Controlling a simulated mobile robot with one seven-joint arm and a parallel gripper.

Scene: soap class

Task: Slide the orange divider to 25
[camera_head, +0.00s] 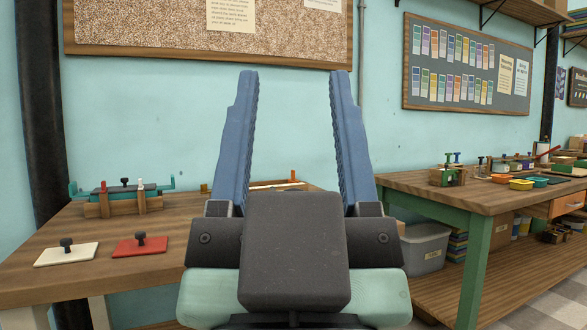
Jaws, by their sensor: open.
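My gripper (294,76) fills the middle of the view, its two blue fingers pointing up, wide apart, with nothing between them. On the wooden table at the left stands a wooden holder (123,206) with a dark block and teal end pieces. Another orange piece (293,176) shows between my fingers, by a long pale strip (276,184) at the table's back. I cannot tell which orange piece is the divider. No scale numbers are readable. My gripper touches none of these.
A white plate (67,255) and a red plate (139,246), each with a black knob, lie on the left wooden table (60,284). A green-legged bench (482,198) at the right holds coloured trays and tools. A grey bin (424,247) sits under it.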

